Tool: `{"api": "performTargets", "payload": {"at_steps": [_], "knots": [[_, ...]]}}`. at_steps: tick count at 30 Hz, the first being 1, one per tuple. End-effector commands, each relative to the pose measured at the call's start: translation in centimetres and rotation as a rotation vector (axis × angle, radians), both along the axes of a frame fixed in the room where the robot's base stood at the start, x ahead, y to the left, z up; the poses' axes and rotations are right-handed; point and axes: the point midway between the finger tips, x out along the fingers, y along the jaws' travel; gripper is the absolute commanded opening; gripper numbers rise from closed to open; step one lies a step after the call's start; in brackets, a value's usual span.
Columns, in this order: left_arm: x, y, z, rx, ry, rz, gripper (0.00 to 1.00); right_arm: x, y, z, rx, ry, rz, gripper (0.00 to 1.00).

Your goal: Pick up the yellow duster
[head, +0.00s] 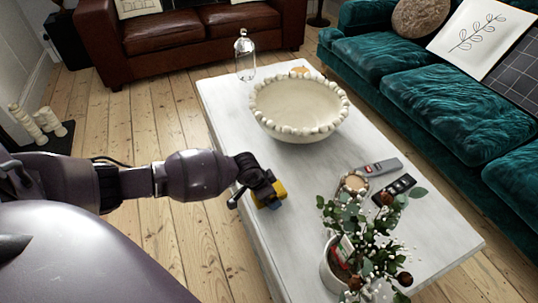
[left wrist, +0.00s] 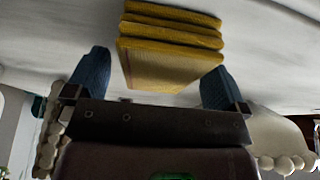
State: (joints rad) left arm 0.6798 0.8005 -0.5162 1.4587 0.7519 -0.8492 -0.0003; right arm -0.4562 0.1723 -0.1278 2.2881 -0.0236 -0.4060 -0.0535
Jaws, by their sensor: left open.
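The yellow duster (head: 272,192) is a folded, layered yellow cloth on the white table (head: 230,110), near its left edge. My left gripper (head: 262,196) is over it in the head view and hides part of it. In the left wrist view the duster (left wrist: 170,45) lies between and just beyond the two blue fingertips of my left gripper (left wrist: 155,85). The fingers are spread wide, with a gap on each side of the duster. My right gripper is in neither view.
A large beaded bowl (head: 298,105) and a glass cloche (head: 245,58) stand farther back on the table. Two remotes (head: 382,167), a small round dish (head: 354,183) and a potted plant (head: 362,250) are to the right. A teal sofa (head: 440,85) borders the right side.

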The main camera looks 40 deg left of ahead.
Motion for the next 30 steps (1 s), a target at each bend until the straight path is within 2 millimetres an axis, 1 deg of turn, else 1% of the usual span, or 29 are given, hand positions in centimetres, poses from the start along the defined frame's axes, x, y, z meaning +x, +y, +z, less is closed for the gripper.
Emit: {"api": "performTargets", "payload": {"at_steps": [11,12,22,30], "knots": [[-0.04,0.01,-0.42,0.0,0.001,0.0,1.0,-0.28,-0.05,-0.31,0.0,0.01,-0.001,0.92],[-0.03,0.02,-0.44,0.0,0.0,0.0,0.98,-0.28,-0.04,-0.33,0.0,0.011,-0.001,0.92],[-0.04,0.02,-0.42,0.0,0.001,0.0,0.48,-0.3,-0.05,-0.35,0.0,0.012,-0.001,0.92],[-0.02,0.02,-0.26,0.0,0.0,0.0,0.47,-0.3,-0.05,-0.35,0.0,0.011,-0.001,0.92]]}}
